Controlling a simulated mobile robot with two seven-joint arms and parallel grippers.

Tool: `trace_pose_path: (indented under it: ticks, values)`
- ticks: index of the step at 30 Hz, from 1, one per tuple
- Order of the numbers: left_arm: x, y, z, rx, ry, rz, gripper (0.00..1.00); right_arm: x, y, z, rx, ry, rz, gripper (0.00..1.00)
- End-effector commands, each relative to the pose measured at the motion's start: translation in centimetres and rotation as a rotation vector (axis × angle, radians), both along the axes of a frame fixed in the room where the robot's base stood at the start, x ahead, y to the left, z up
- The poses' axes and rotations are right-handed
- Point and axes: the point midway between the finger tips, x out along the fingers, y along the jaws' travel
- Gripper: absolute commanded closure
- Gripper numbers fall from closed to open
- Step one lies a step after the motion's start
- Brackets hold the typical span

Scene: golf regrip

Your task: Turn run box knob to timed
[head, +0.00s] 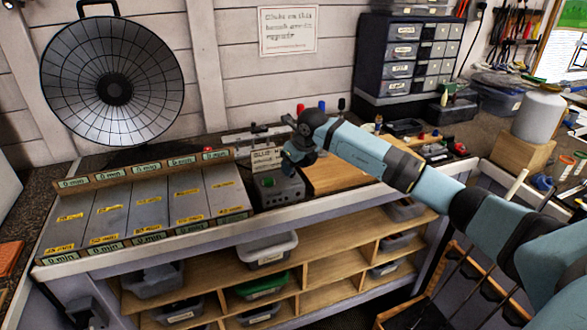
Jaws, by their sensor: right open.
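A small dark grey box (282,191), which looks like the run box, stands on the bench at the right end of the grey slotted panels. A small knob or dial seems to show on its front, but it is too small to read its setting. My right gripper (292,163) is above the back of the box, with its arm coming in from the right. Its jaws are open and appear empty. I cannot tell whether they touch the box. A lettered card (264,158) stands just left of the gripper. My left gripper is out of view.
Grey panels with yellow labels (148,209) fill the bench's left side, below a round black fan-like dish (112,82). A wooden board (345,176) lies right of the box. A drawer cabinet (408,55) stands behind. Shelves with bins (268,250) are below.

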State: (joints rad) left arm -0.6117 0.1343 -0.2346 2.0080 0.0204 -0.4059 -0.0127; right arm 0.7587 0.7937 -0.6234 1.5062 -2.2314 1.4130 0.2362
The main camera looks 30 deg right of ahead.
Motion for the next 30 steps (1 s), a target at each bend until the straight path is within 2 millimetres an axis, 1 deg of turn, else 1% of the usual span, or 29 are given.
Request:
trace_pose_path:
  ticks: [9, 12, 15, 18, 21, 30]
  values:
    - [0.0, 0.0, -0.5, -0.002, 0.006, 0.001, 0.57, -2.7, -0.5, 6.6, -0.002, -0.002, 0.000, 0.48]
    - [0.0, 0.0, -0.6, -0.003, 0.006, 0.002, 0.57, -3.5, -0.5, 8.5, -0.001, -0.003, 0.001, 0.48]
    - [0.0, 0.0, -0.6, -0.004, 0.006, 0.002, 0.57, -4.0, -0.6, 9.9, 0.000, -0.002, -0.001, 0.48]
    - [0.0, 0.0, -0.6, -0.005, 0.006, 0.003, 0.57, -4.4, -0.6, 10.7, 0.000, 0.000, -0.001, 0.48]
    - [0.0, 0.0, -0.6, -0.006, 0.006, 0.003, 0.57, -4.6, -0.6, 11.1, 0.001, 0.000, 0.000, 0.48]
    - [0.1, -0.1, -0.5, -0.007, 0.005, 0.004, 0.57, -4.6, -0.6, 11.2, 0.000, 0.001, -0.001, 0.48]
